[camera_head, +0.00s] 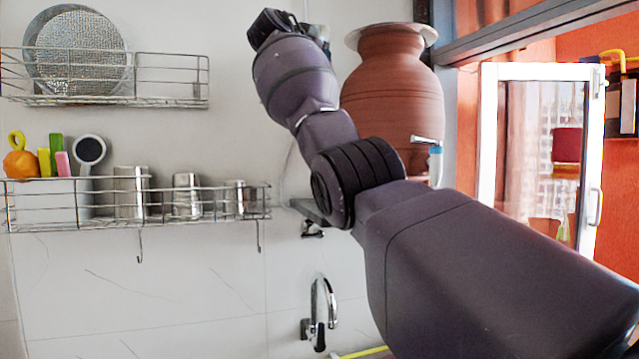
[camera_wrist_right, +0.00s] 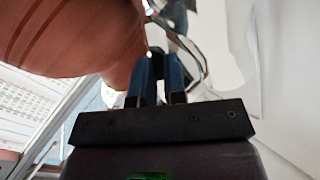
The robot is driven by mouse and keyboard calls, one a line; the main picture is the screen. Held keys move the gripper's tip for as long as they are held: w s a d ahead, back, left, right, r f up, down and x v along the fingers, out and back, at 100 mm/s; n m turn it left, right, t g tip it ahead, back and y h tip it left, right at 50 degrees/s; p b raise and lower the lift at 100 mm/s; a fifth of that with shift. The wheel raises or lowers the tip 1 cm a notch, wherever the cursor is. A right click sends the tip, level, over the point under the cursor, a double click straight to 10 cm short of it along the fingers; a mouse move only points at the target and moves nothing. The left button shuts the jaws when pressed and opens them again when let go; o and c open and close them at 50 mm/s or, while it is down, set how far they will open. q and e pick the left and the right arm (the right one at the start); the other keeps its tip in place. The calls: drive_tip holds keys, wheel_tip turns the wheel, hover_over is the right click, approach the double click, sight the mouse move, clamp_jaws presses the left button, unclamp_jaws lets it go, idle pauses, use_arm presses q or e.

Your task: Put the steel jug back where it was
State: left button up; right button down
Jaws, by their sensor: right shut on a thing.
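In the head view my right arm reaches up in front of the wall, its wrist end high beside the brown clay waterpot (camera_head: 393,95). In the right wrist view the fingers of my right gripper (camera_wrist_right: 163,58) are close together, with shiny curved metal of the steel jug (camera_wrist_right: 203,62) at their tips. Most of the jug is hidden, so its tilt cannot be told. The rounded side of the waterpot (camera_wrist_right: 75,35) is close on the left there. The pot has a tap low on its right and a pale lid on top. My left gripper is not in view.
A wire rack (camera_head: 100,225) on the left wall holds several steel cups, a strainer-like tool and small coloured items. An upper rack (camera_head: 170,103) holds round metal plates. A curved faucet (camera_head: 320,300) is below. A white-framed door (camera_head: 488,160) stands at the right.

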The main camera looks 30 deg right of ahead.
drive_tip(key=shift+d+f, duration=0.1)
drive_tip(key=shift+f, duration=12.55)
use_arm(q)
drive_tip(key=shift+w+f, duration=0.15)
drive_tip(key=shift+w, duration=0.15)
use_arm(e)
drive_tip(key=shift+f+b, duration=0.15)
drive_tip(key=shift+b, duration=0.15)
drive_tip(key=c, duration=1.5)
unclamp_jaws()
drive_tip(key=shift+c, duration=0.2)
drive_tip(key=o, duration=0.4)
drive_tip(key=shift+c, duration=0.2)
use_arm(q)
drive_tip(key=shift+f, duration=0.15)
